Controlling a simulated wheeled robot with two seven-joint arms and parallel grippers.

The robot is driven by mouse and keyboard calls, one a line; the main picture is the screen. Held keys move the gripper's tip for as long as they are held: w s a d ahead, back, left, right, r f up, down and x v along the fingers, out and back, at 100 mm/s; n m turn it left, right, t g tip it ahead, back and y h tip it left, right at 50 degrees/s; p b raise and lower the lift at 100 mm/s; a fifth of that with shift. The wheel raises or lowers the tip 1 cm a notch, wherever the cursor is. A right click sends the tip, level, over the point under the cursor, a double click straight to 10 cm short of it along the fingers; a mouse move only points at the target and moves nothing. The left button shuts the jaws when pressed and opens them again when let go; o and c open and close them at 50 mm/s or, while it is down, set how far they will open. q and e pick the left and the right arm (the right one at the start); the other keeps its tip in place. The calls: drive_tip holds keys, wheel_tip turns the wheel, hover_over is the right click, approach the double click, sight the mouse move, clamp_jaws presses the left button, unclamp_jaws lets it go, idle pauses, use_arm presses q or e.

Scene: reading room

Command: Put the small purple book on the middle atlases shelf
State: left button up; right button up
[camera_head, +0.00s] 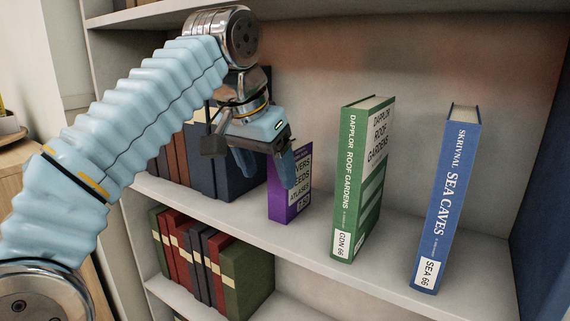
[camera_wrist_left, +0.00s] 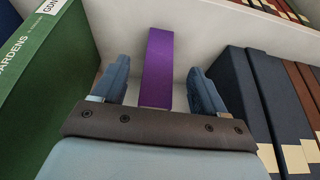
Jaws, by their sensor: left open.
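The small purple book (camera_head: 300,195) stands upright on the middle shelf (camera_head: 385,255), left of the green book. In the left wrist view the purple book (camera_wrist_left: 157,70) shows between the two spread fingers of the left gripper (camera_wrist_left: 158,78), with a gap on each side. My right gripper is not in view.
A green book (camera_head: 360,175) and a blue book (camera_head: 446,200) stand upright to the right, with gaps between. A row of dark and brown books (camera_head: 202,165) stands to the left. A lower shelf (camera_head: 180,297) holds several red, dark and green books. An upper shelf edge (camera_head: 400,23) is above.

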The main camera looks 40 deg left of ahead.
use_arm(q)
drive_tip(key=s, duration=0.5)
drive_tip(key=shift+d, duration=0.3)
